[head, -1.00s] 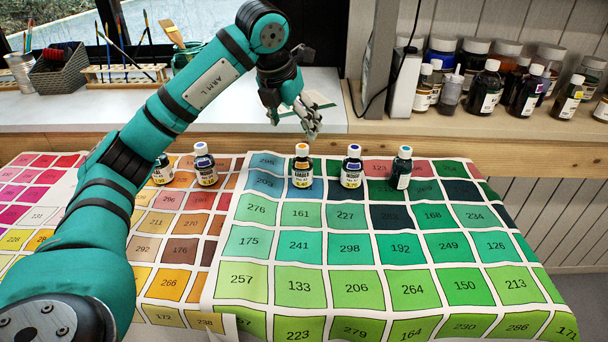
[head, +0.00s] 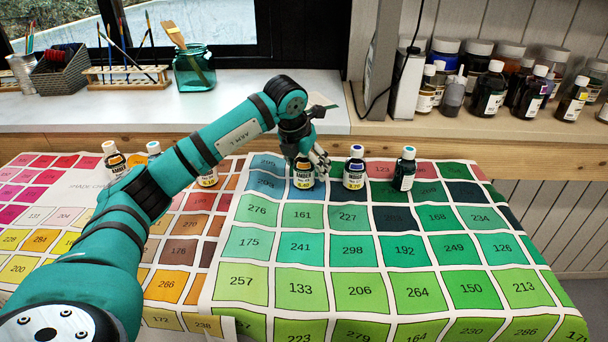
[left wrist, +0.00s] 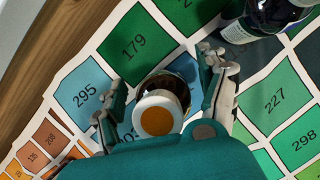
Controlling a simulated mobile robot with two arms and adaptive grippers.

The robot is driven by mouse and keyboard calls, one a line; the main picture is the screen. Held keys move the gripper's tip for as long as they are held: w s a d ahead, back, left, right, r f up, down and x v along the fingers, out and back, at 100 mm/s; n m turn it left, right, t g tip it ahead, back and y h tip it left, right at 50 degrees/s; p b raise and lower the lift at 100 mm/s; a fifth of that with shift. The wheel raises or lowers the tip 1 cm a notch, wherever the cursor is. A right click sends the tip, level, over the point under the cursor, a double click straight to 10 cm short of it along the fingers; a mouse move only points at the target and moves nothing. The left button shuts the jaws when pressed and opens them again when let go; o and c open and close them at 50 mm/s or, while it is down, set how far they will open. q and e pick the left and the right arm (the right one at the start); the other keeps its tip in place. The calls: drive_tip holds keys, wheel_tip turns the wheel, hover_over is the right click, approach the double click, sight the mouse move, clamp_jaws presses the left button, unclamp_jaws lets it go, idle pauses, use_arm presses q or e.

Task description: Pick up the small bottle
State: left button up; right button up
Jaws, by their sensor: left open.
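In the left wrist view the bottle's cap with an orange dot (left wrist: 156,119) lies between the open fingers of the left gripper (left wrist: 165,95). I cannot tell whether a finger touches it. Two similar bottles, one with a blue-dotted cap (head: 354,168) and one with a teal-dotted cap (head: 404,170), stand to its right. My right gripper is not in view.
A dark bottle (left wrist: 262,18) stands close by at the top right of the left wrist view. More small bottles (head: 115,158) stand on the left chart, partly hidden by my arm. Larger jars (head: 490,88) line the shelf at the back right. The chart's front is clear.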

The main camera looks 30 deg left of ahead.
use_arm(q)
drive_tip(key=shift+w+f, duration=0.1)
drive_tip(key=shift+f, duration=0.15)
drive_tip(key=c, duration=1.3)
drive_tip(key=shift+r, duration=0.1)
drive_tip(key=shift+c, duration=0.5)
drive_tip(key=shift+r, duration=0.1)
